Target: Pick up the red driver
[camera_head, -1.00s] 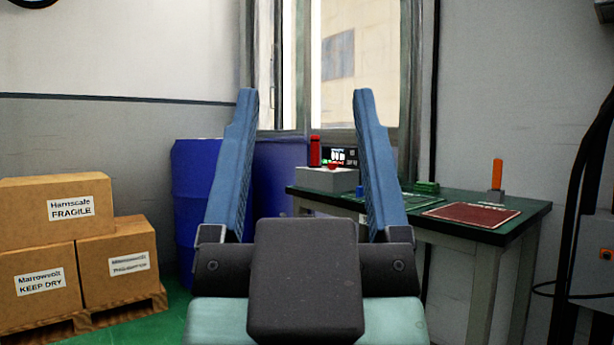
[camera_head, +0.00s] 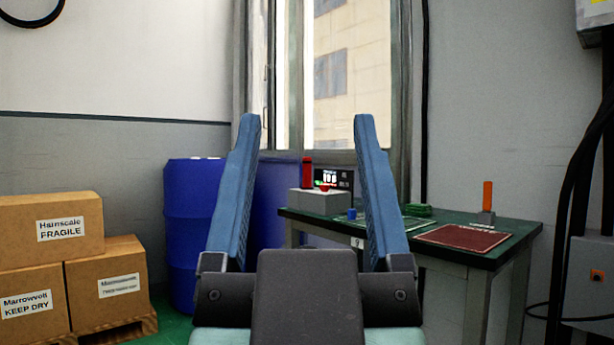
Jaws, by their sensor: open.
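A red upright cylinder (camera_head: 307,172) stands on a light grey box (camera_head: 320,202) at the back left of the bench. An orange-red upright handle (camera_head: 487,197) stands in a small grey base (camera_head: 483,217) at the bench's right. I cannot tell for sure which is the red driver. My gripper (camera_head: 307,122) is open and empty, its two blue fingers upright and wide apart in front of the camera. The red cylinder shows between the fingers, farther back. The gripper appears apart from the bench and everything on it.
The green-topped bench (camera_head: 510,232) also bears a dark red mat (camera_head: 463,238), a small blue cylinder (camera_head: 352,214) and a lit display (camera_head: 333,178). Blue barrels (camera_head: 193,230) stand left of it. Cardboard boxes (camera_head: 60,232) are stacked at far left. Black cables hang at right.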

